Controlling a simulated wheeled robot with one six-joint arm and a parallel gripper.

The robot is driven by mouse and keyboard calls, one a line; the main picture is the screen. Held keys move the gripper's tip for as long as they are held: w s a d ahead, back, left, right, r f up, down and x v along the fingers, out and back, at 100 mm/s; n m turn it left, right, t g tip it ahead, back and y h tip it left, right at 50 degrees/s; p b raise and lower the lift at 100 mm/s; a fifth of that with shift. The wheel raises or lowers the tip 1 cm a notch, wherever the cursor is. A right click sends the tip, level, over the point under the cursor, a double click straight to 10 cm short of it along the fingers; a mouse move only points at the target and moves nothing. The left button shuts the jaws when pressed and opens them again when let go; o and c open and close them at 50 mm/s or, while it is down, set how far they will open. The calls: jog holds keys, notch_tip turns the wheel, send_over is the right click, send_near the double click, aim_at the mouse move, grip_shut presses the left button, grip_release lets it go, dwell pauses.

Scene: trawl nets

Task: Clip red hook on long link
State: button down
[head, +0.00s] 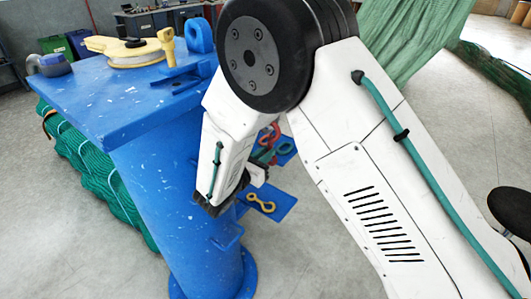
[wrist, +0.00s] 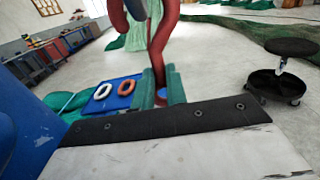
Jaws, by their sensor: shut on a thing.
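The red hook (wrist: 165,38) rises up the middle of the wrist view, its top cut off by the frame edge. My gripper (wrist: 160,85) has teal fingers shut on its lower part. In the head view the red hook (head: 273,131) shows only in part beside my gripper (head: 262,154), behind my white arm. A blue-grey piece (wrist: 137,9) is close to the hook's upper part in the wrist view; I cannot tell whether they touch. I cannot tell which piece is the long link.
A blue post with a blue top (head: 100,95) stands at the left. A yellow two-ring link (head: 261,203) lies on a low blue plate. A white ring (wrist: 103,91) and an orange ring (wrist: 127,87) lie beyond my gripper. A stool (wrist: 280,75) stands right.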

jog(key=shift+w+a+f, duration=0.1)
jog(key=shift+a+f, duration=0.1)
jog(key=shift+f, duration=0.45)
dwell(1.2)
jog(key=c, duration=1.3)
grip_release()
jog(key=shift+c, duration=0.2)
jog(key=v, duration=0.7)
jog(key=shift+s+a, duration=0.25)
jog(key=shift+s, duration=0.1)
